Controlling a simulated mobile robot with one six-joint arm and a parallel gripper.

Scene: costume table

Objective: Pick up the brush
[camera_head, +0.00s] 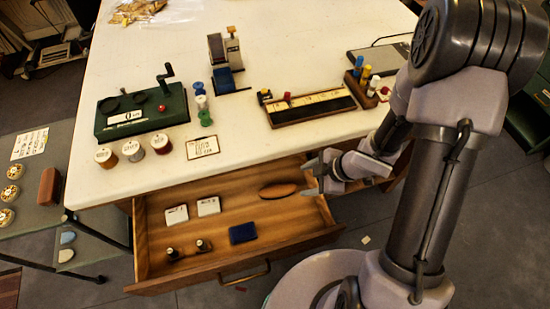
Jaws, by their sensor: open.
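A brown oval object (279,190), which looks like the wooden back of a brush, lies flat in the open drawer (150,240) near its back right. Its bristles are not visible. My gripper (309,178) is open and empty, just to the right of the brush in the picture, with its fingers pointing left towards it. I cannot tell the height of the fingers above the drawer floor. A second reddish-brown block (49,186) stands on the side table at the left; I cannot tell what it is.
The drawer also holds two white boxes (208,206), two small dark bottles (203,246) and a dark blue block (243,233). The white table edge (240,160) borders the drawer's back. A green device (142,110), spools and a wooden rack (311,105) stand on the tabletop.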

